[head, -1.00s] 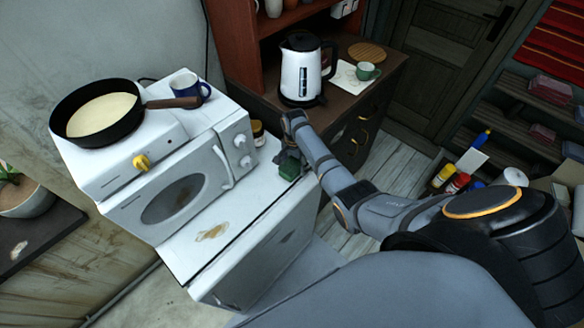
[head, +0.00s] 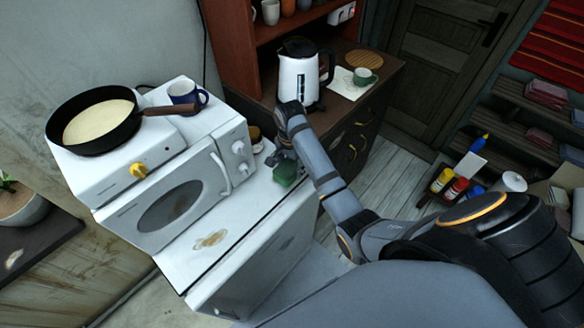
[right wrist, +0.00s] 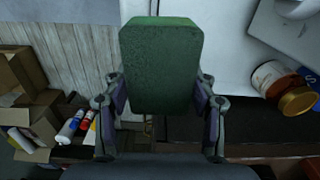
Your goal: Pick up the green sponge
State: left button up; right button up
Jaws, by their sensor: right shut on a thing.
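The green sponge (head: 286,173) is at the back right part of the white counter top, beside the microwave. In the right wrist view the sponge (right wrist: 161,62) fills the middle, upright between the two fingers. My right gripper (right wrist: 161,98) is shut on it, one finger on each side. In the head view my right gripper (head: 283,158) is small and partly hidden by its own wrist. I cannot tell how far the sponge is above the counter. My left gripper is not in view.
The white microwave (head: 178,198) stands left of the sponge, with a frying pan (head: 98,120) and a blue mug (head: 187,95) nearby. A jar (right wrist: 283,86) is close by. A kettle (head: 299,78) stands on the dark cabinet behind.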

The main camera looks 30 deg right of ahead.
aim_at(288, 178)
jog(key=s+a, duration=0.1)
jog(key=s+a+r, duration=0.1)
jog(key=s+a, duration=0.1)
jog(key=s, duration=0.1)
jog(key=shift+r, duration=0.4)
jog(key=shift+s+a+r+p, duration=0.45)
jog(key=shift+s+a+p, duration=0.15)
jog(key=shift+s, duration=0.2)
jog(key=shift+s+a+r+p, duration=0.45)
jog(key=shift+s+p, duration=0.15)
jog(key=shift+s, duration=0.15)
